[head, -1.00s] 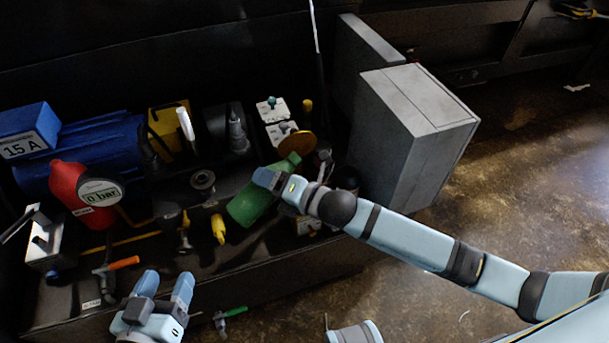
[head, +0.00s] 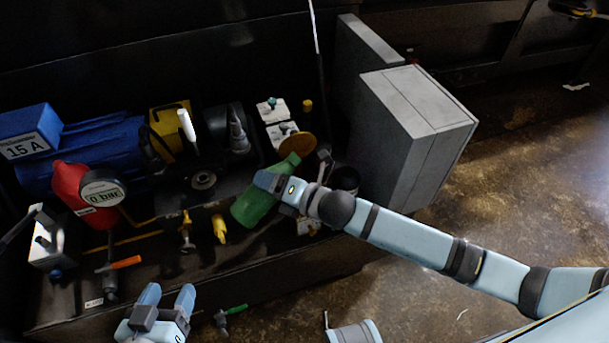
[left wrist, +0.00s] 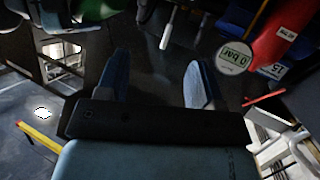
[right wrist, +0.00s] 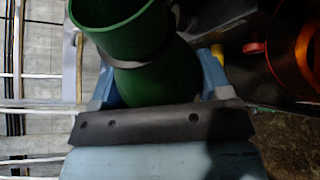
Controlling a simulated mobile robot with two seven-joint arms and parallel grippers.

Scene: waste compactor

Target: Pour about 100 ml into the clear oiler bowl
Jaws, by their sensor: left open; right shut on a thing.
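My right gripper (head: 272,184) is shut on a green bottle (head: 250,208), held tilted over the right part of the machine, with its narrower end toward the upper right. In the right wrist view the green bottle (right wrist: 150,75) sits between the fingers, and a wide round rim shows at the upper left. My left gripper (head: 168,297) is open and empty at the machine's front edge; its two spread fingers also show in the left wrist view (left wrist: 157,80). I cannot pick out the clear oiler bowl with certainty, and no liquid is visible.
A red cylinder (head: 75,190) with a round gauge (head: 102,193) reading 0 bar stands left. An orange-handled valve (head: 124,262), yellow fitting (head: 219,228) and green-handled valve (head: 236,309) line the front. A grey cabinet (head: 415,125) stands right. Floor is free at right.

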